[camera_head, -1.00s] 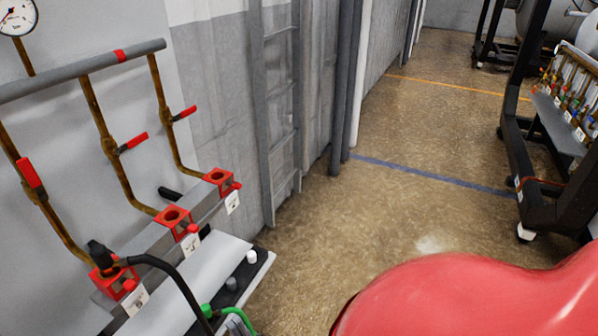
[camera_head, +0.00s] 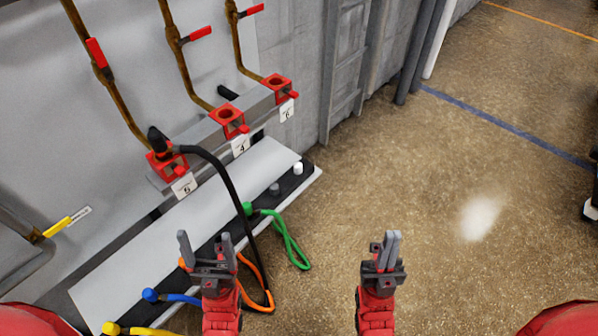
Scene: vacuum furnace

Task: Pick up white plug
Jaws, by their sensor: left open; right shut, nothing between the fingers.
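The white plug (camera_head: 298,168) stands upright at the far right end of the dark strip along the front of the shelf. My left gripper (camera_head: 205,246) is open and empty, in front of the shelf, to the lower left of the white plug. My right gripper (camera_head: 388,247) is shut and empty over the floor, to the lower right of the plug. Both grippers are well apart from the plug.
A grey plug (camera_head: 274,188), a green plug (camera_head: 248,208) with a hose, a blue plug (camera_head: 150,295) and a yellow plug (camera_head: 110,328) line the strip. A black hose (camera_head: 232,185) arches from a red socket (camera_head: 167,163).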

